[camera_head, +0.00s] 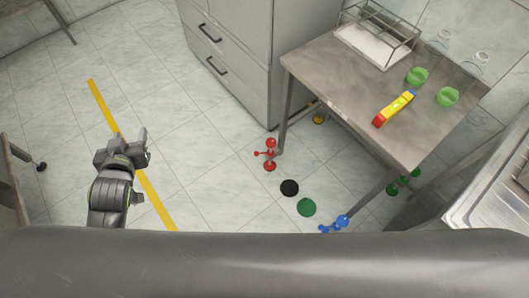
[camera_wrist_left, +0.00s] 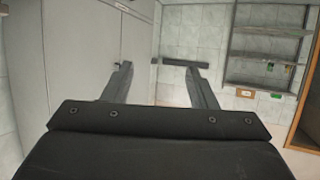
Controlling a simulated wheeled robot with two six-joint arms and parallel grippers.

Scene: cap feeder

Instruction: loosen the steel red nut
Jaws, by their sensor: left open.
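A red foot assembly (camera_head: 269,155) with a round top, side knob and base stands on the floor at the table's near left leg. It is the only red fitting at a leg, and I cannot make out a separate nut on it. My left gripper (camera_head: 134,140) is open and empty, well to the left of the red assembly, above the floor by the yellow stripe. In the left wrist view its two fingers (camera_wrist_left: 160,78) are spread apart with nothing between them, and no red part shows there. My right gripper is not in view.
The steel table (camera_head: 340,85) carries a yellow, red and blue bar (camera_head: 394,108), green lids (camera_head: 447,96) and a wire rack (camera_head: 375,40). Blue (camera_head: 334,225), green (camera_head: 403,181) and yellow (camera_head: 319,117) feet stand at the other legs. Black (camera_head: 289,187) and green (camera_head: 306,207) discs lie on the floor.

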